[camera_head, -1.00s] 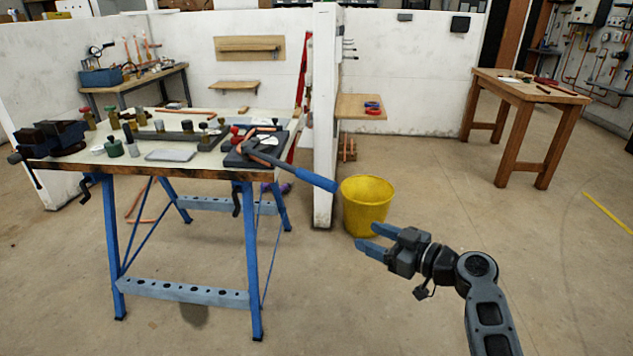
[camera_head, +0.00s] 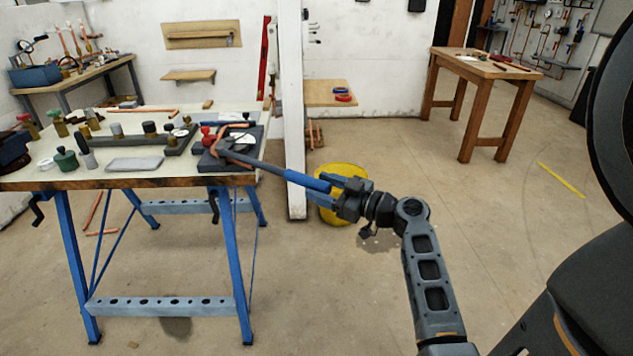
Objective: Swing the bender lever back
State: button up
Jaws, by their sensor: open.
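The bender lever (camera_head: 262,164) sticks out to the right from the bender (camera_head: 232,143), past the right edge of the workbench. It ends in a blue handle grip (camera_head: 305,181). The bender is a dark block with a copper tube and a red knob. My gripper (camera_head: 325,187) is open at the end of the blue grip, with its fingers pointing left. The grip's end appears between or just in front of the fingers. I cannot tell whether they touch it.
The workbench (camera_head: 120,183) on blue trestle legs carries several fittings and a grey block. A yellow bucket (camera_head: 345,168) stands on the floor behind my gripper. A white partition post (camera_head: 292,110) rises behind the lever. A wooden table (camera_head: 485,67) stands back right. Floor at right is clear.

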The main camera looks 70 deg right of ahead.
jog(key=shift+x, duration=0.85)
jog(key=shift+c, duration=0.3)
grip_shut()
